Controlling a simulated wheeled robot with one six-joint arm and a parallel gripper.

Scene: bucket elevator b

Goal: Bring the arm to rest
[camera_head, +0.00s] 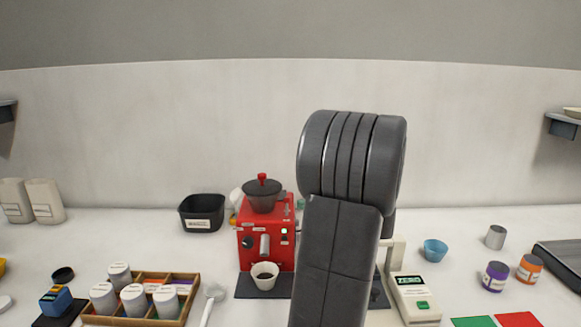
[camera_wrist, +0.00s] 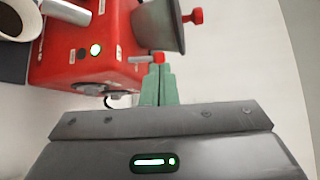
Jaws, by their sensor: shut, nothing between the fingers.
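My gripper (camera_wrist: 159,85) shows in the wrist view with its two green fingers together and nothing between them. Beyond the fingers is the red machine (camera_wrist: 90,45), tilted in that view, with a green light and a dark hopper. In the head view my dark grey arm rises in front of the counter, right of the red machine (camera_head: 265,240). The arm hides most of my gripper there and part of the counter behind it.
A white cup (camera_head: 264,275) stands at the machine's front. A wooden tray (camera_head: 185,303) with several jars is at left, a black bin (camera_head: 201,212) behind. A white scale (camera_head: 414,298), a blue bowl (camera_head: 435,250) and purple (camera_head: 495,277) and orange jars (camera_head: 528,269) are at right.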

